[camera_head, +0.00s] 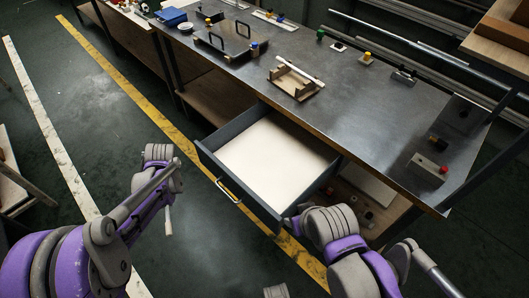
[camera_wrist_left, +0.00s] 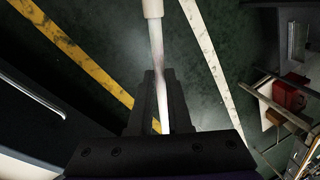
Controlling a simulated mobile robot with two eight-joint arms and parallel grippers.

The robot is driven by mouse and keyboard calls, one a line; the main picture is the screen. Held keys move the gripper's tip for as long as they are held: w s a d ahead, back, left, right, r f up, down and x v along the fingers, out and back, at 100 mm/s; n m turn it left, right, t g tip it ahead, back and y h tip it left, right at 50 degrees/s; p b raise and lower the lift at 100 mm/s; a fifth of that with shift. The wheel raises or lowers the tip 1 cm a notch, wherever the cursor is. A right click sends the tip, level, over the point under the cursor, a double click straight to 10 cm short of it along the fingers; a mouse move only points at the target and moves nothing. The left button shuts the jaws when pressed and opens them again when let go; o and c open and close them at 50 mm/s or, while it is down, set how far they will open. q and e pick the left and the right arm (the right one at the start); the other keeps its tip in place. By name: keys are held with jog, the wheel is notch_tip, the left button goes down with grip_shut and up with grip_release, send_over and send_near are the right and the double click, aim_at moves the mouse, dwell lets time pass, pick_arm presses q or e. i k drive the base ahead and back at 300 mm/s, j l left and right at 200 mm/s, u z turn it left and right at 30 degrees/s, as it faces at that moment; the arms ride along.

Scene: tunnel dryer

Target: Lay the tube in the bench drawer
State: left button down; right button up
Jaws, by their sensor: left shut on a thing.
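My left gripper (camera_wrist_left: 158,95) is shut on a slim white tube (camera_wrist_left: 158,60), which has a cream-coloured wider end at the top of the left wrist view. In the head view the lower end of the tube (camera_head: 168,221) hangs below my left arm, over the floor and left of the drawer; the jaws are hidden there. The bench drawer (camera_head: 228,189) is pulled open, dark grey with a pale bare floor, and looks empty. The tube is outside it. My right arm reaches close to the drawer's near right corner, but its jaws do not show.
The metal bench top (camera_head: 340,105) carries a wooden cradle (camera_head: 288,84) with a pale rod, a dark framed rack (camera_head: 222,45), a blue box (camera_head: 171,17) and small coloured-knob blocks. A shelf (camera_head: 360,188) lies under the bench. The floor left of the drawer is clear.

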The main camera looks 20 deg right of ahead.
aim_at(273, 161)
jog(key=i+j+z, duration=0.65)
jog(key=i+j, duration=0.05)
